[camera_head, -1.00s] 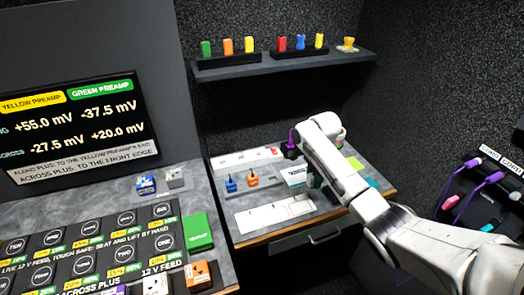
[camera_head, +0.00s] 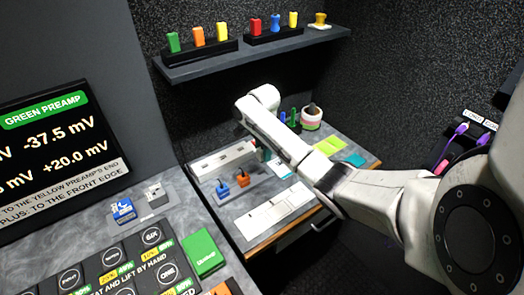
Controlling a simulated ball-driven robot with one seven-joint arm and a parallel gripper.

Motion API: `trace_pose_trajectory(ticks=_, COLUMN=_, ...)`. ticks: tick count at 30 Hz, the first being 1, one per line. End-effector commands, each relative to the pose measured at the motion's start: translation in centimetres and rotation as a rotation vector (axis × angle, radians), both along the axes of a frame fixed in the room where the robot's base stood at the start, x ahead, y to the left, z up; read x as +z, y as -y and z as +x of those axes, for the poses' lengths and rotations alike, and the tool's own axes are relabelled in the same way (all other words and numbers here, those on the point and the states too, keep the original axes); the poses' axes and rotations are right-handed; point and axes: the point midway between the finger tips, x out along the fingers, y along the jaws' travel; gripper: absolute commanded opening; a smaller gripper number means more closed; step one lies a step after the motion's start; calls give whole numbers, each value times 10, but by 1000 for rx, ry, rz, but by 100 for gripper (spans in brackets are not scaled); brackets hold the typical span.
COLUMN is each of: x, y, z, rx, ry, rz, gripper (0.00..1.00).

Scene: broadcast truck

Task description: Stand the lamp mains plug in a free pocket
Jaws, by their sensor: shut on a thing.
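My arm reaches across the middle of the view, and its far end is above the back of the right-hand bench. My gripper is hidden behind the arm links, so its fingers and anything in them do not show. A blue plug (camera_head: 222,188) and an orange plug (camera_head: 242,179) stand side by side in a grey holder (camera_head: 262,187) on that bench. The rest of the holder is partly covered by my arm. I cannot make out which thing is the lamp mains plug.
A white socket strip (camera_head: 224,159) lies behind the holder and a white marked sheet (camera_head: 274,212) in front. A banded pot (camera_head: 311,118) and green notes (camera_head: 329,145) are to the right. A shelf (camera_head: 200,67) with coloured blocks hangs above. A screen (camera_head: 62,140) stands left.

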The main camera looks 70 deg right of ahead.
Motion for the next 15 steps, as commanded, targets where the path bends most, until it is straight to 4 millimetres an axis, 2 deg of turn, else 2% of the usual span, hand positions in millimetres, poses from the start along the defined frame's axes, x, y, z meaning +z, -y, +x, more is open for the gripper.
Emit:
trace_pose_trajectory(ticks=5, x=3, y=-2, z=1, rx=0, ry=-1, rz=3, gripper=4)
trace_pose_trajectory(ticks=15, x=-32, y=-1, z=1, rx=0, ry=-1, rz=1, gripper=4)
